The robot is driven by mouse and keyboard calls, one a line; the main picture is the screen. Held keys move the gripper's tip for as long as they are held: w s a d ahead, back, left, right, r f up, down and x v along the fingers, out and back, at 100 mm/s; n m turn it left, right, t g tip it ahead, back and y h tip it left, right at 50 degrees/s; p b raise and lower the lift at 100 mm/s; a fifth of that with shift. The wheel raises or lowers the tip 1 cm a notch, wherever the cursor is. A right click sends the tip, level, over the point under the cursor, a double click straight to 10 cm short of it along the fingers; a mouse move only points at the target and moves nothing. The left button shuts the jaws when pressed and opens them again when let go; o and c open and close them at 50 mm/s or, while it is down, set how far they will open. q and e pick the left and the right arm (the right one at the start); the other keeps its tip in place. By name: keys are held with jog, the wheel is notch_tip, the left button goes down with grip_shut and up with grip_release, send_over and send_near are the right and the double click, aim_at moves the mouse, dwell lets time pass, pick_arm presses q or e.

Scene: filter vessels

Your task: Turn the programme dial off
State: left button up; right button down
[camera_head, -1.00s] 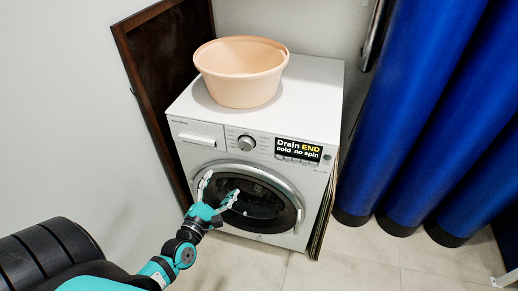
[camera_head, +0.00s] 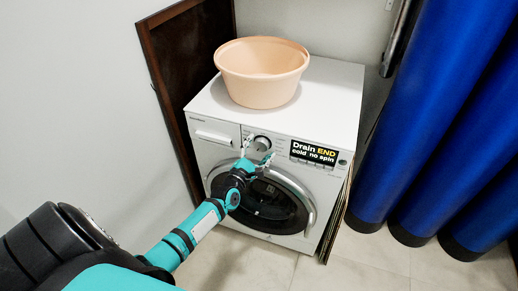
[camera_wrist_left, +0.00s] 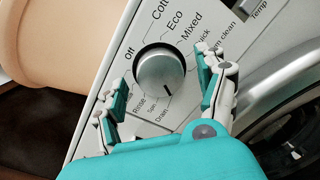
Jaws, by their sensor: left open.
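The washing machine's programme dial (camera_head: 262,143) is a silver knob on the front panel; it shows close up in the left wrist view (camera_wrist_left: 160,69). Its dark mark points to the lower side of that picture, towards the Drain label and away from the Off label (camera_wrist_left: 130,50). My left gripper (camera_head: 257,151) is at the panel in front of the dial. In the left wrist view its open fingers (camera_wrist_left: 162,76) stand either side of the dial, with gaps visible. The display (camera_head: 314,152) reads "Drain END, cold no spin". My right gripper is not in view.
A peach basin (camera_head: 262,75) stands on top of the white washing machine (camera_head: 330,95). The round door (camera_head: 275,210) is below the panel. A dark brown board (camera_head: 180,60) leans at the left, and blue rolls (camera_head: 420,120) stand at the right.

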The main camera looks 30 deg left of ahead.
pick_arm(q)
jog(key=shift+w, duration=0.15)
jog(key=shift+c, duration=0.2)
jog(key=c, duration=1.1)
